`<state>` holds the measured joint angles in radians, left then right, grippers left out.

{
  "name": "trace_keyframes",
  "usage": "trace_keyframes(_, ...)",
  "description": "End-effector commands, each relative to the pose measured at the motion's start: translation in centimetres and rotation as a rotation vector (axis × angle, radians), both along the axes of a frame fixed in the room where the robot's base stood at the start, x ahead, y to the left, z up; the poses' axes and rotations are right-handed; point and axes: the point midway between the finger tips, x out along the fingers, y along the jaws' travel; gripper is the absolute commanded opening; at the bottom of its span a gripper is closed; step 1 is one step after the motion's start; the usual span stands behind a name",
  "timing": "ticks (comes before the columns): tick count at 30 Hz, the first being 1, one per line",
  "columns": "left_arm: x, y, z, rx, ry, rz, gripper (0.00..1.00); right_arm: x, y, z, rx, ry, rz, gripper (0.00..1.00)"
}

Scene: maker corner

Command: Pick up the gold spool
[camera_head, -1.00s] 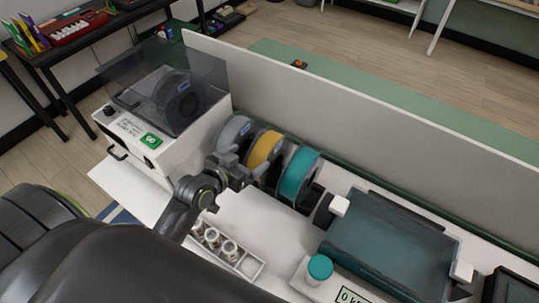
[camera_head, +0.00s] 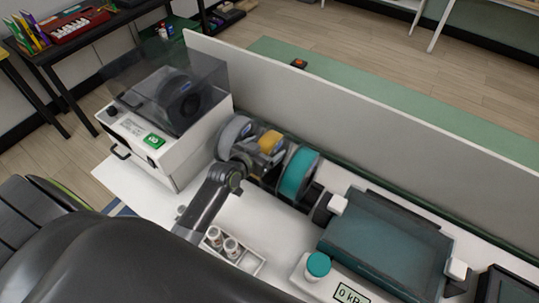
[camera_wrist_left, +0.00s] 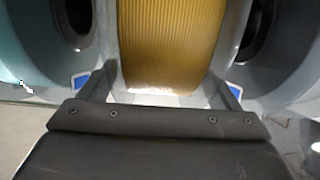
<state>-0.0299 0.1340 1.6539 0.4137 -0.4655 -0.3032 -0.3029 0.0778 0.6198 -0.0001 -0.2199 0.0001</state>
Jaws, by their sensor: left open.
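The gold spool (camera_head: 271,142) stands on edge in a row between a grey spool (camera_head: 234,132) and a teal spool (camera_head: 299,172). My left gripper (camera_head: 262,153) is over the gold spool and partly hides it. In the left wrist view, the gold winding (camera_wrist_left: 170,42) fills the space ahead of the open left gripper (camera_wrist_left: 163,82). One finger is on each side of the winding; I cannot tell whether they touch the spool. The spool's lower part is hidden. My right gripper is not in view.
A white machine with a smoky lid (camera_head: 165,95) stands left of the spools. A long pale panel (camera_head: 370,125) runs behind them. A tray of small jars (camera_head: 233,247) is in front. A scale (camera_head: 350,293), a teal-lidded jar (camera_head: 318,265) and a dark teal box (camera_head: 385,240) are right.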

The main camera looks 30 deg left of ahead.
Motion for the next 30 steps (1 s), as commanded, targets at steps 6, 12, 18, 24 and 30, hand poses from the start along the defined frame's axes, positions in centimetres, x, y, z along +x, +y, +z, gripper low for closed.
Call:
trace_keyframes(6, 0.28, -0.05, -0.12, 0.000, -0.001, 0.000, 0.85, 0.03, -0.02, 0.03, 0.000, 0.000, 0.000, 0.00)
trace_keyframes(12, 0.25, -0.05, -0.11, 0.000, -0.001, 0.000, 0.70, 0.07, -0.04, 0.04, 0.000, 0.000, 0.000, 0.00)
trace_keyframes(18, 0.24, -0.04, -0.11, 0.000, 0.000, 0.000, 0.44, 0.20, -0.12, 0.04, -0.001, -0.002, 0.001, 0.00)
trace_keyframes(24, 0.23, -0.04, -0.11, 0.000, 0.000, 0.000, 0.18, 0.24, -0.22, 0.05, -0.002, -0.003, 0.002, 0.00)
trace_keyframes(30, 0.23, -0.03, -0.11, 0.000, 0.000, 0.000, 0.00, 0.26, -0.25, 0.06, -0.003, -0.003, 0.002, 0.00)
